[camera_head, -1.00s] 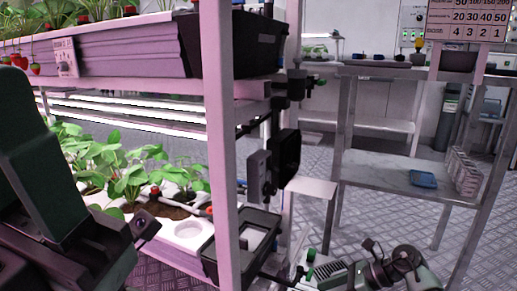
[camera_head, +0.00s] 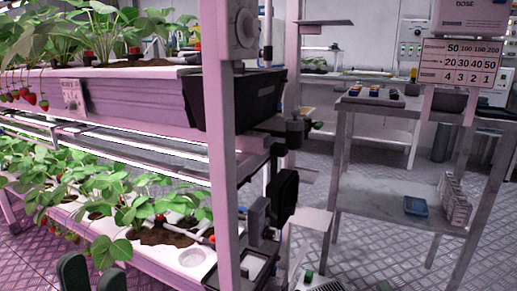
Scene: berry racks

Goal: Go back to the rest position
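My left gripper (camera_head: 92,275) shows at the bottom left edge as two dark green fingertips. They stand apart with a gap between them and nothing visible in it. They are in front of the lower plant tier of the rack (camera_head: 150,107), near its front edge. The rest of the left arm is below the picture. My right gripper is not seen.
Strawberry plants (camera_head: 95,190) fill both tiers, and red berries (camera_head: 43,104) hang at the upper left. The rack's white post (camera_head: 222,180) stands mid-picture. A metal table (camera_head: 385,185) with a blue tray (camera_head: 415,206) stands right.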

